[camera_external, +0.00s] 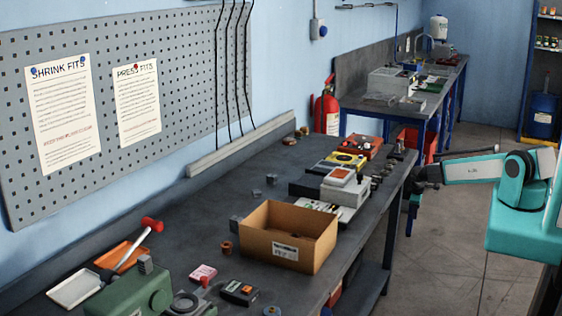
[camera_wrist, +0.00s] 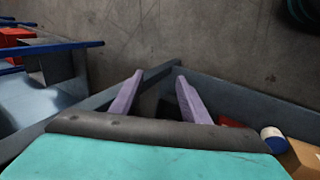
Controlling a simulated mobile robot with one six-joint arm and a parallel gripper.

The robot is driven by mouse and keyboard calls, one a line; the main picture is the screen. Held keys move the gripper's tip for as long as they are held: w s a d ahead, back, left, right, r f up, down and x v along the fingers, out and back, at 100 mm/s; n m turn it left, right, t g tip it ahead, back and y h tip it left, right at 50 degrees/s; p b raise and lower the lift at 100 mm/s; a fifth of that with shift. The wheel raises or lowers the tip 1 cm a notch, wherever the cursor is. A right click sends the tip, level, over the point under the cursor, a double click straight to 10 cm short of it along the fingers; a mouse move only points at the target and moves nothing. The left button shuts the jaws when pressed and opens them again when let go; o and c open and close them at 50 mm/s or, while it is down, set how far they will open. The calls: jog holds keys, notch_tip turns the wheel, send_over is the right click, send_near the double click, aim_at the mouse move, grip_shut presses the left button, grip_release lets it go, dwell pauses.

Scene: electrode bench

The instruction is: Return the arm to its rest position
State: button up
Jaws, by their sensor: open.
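My arm (camera_external: 475,168) is teal and light grey and reaches in from the right in the external view. Its dark end, with my gripper (camera_external: 420,180), is by the right edge of the dark workbench. The gripper's fingers are too small to make out there. In the wrist view, my gripper (camera_wrist: 160,77) shows two pale purple fingers, spread apart with nothing between them. Concrete floor (camera_wrist: 200,35) and dark beams lie behind the fingers.
A second bench (camera_external: 447,85) and a fire extinguisher (camera_external: 327,115) stand farther back. The aisle floor (camera_external: 440,270) looks clear.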

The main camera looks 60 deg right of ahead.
jog(key=s+a+f+g+y+b, duration=0.1)
jog(key=s+a+f, duration=0.4)
jog(key=a, duration=1)
jog(key=s+a+f+g+y+b, duration=0.2)
jog(key=s+a+f, duration=0.4)
jog(key=a, duration=0.9)
jog(key=s+a+f+g+y+b, duration=0.2)
jog(key=s+a+f, duration=0.4)
jog(key=a, duration=1)
jog(key=f+g+b, duration=0.1)
jog(key=f+b, duration=0.1)
jog(key=shift+s+b, duration=0.2)
jog(key=shift+b, duration=0.15)
jog(key=shift+a, duration=0.1)
